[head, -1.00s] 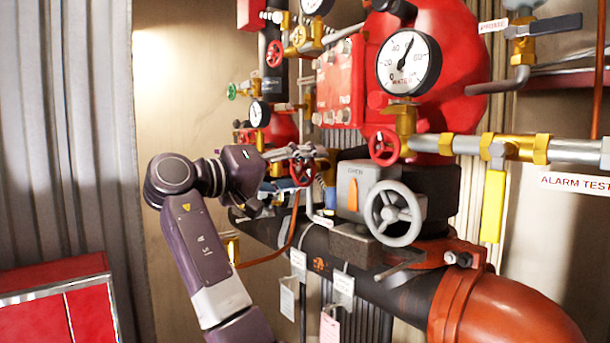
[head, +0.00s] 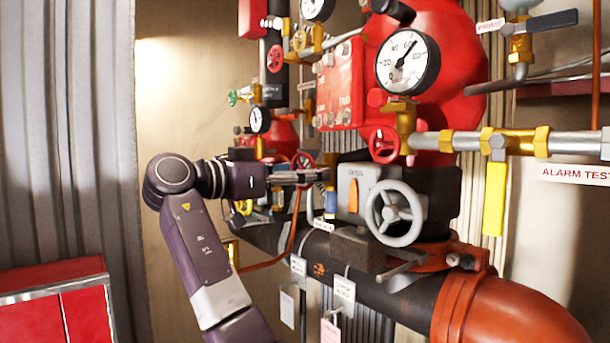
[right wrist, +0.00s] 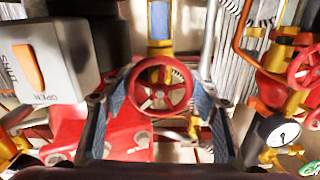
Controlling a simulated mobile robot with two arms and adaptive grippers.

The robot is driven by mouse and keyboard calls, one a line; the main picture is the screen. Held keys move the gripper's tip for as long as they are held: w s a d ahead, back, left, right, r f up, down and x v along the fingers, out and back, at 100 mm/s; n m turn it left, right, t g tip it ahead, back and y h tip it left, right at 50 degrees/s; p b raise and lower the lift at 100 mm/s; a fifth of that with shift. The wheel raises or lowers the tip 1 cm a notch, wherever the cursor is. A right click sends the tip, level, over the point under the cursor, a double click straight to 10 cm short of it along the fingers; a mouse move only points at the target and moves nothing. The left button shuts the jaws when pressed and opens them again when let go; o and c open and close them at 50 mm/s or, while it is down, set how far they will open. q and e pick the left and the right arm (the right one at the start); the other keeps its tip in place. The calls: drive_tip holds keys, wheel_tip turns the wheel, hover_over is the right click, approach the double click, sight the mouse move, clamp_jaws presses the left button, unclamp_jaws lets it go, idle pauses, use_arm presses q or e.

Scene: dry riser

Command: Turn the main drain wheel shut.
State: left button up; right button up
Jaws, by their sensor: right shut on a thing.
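A small red handwheel (right wrist: 161,88), taken as the main drain wheel, sits between the two fingers of my right gripper (right wrist: 160,92) in the right wrist view. The fingers press on its rim from left and right, and its spokes and hub show. In the head view my right gripper (head: 318,176) reaches in from the left and hides much of this wheel; only part of its red rim (head: 303,159) shows above the fingers. My left gripper is not in view.
A grey box with an orange lever (head: 354,195), marked OPEN, and a grey handwheel (head: 396,213) stand right of the gripper. A thick black pipe (head: 330,255) runs below.

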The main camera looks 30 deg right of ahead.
drive_tip(key=m, duration=0.5)
drive_tip(key=shift+w+f+m, duration=0.1)
drive_tip(key=shift+f+m, duration=0.15)
drive_tip(key=shift+m, duration=0.15)
idle(0.3)
drive_tip(key=o, duration=1.2)
drive_tip(key=shift+r, duration=0.15)
drive_tip(key=shift+c, duration=0.2)
drive_tip(key=shift+a, duration=0.1)
drive_tip(key=a, duration=1.2)
drive_tip(key=shift+s, duration=0.45)
